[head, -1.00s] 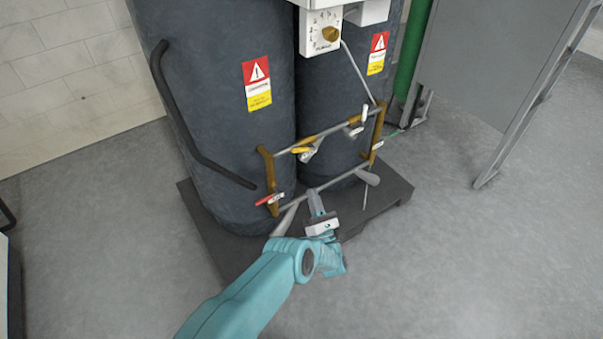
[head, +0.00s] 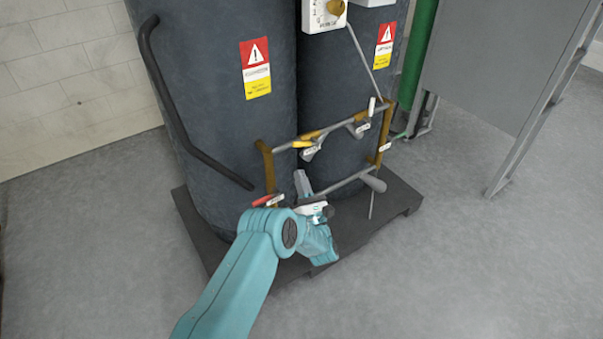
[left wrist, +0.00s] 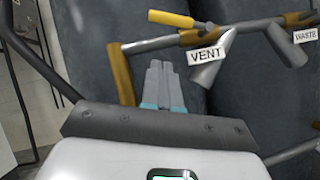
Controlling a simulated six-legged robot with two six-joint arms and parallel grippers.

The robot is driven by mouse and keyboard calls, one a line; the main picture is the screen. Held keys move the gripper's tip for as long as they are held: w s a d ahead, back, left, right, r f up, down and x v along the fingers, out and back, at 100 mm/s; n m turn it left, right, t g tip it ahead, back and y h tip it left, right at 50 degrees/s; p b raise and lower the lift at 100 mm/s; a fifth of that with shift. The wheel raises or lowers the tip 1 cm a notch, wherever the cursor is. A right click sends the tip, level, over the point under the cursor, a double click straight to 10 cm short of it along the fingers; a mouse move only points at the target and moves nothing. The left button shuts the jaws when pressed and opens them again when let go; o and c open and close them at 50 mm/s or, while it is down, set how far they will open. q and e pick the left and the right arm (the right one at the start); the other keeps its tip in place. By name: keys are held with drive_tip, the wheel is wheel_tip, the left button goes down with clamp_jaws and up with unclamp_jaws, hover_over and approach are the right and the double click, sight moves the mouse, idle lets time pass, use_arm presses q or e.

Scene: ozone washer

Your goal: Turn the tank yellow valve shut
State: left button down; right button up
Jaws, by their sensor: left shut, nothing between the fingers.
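The yellow valve handle (head: 303,144) sits on the upper pipe between the two dark tanks, beside a label. In the left wrist view the yellow handle (left wrist: 171,19) points left from the pipe, above the VENT label (left wrist: 206,54). My left gripper (head: 302,181) is below the yellow handle in the head view, apart from it. In the left wrist view its fingers (left wrist: 162,80) are together and empty, pointing up toward the pipe, below and left of the handle's pipe joint. My right gripper is not in view.
A red handle (head: 262,200) is close left of my gripper, partly hidden by my arm. A white handle (head: 371,106) is at the upper right of the brown-ended pipe frame. The tanks stand on a dark pallet (head: 385,215). Open floor lies to the right.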

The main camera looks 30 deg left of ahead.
sight(304, 142)
use_arm(q)
drive_tip(key=w+r, duration=0.1)
drive_tip(key=w+a+r, duration=0.1)
drive_tip(key=r, duration=0.3)
drive_tip(key=shift+w+a, duration=0.4)
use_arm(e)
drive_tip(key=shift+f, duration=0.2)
use_arm(q)
drive_tip(key=shift+f, duration=0.1)
